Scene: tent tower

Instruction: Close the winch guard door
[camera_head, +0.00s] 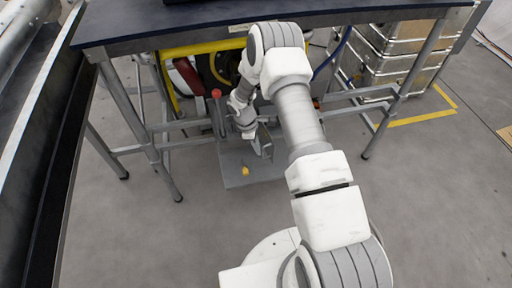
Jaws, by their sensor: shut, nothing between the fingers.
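The winch (215,68) shows in part under the table, inside a yellow frame (198,47), and my arm covers much of it. A flat grey panel (238,180) with a small yellow knob (245,170) extends toward me below the frame. It looks like the guard door standing open, though its hinge is hidden. My gripper (266,152) is shut and empty, pointing down over the right part of this panel. I cannot tell whether it touches the panel.
A dark-topped table (130,22) with grey legs and crossbars stands over the winch. A red-topped lever (217,95) stands left of my gripper. Silver cases (405,38) are stacked at the right. A long dark-sided rail (45,150) runs along the left. The floor in front is clear.

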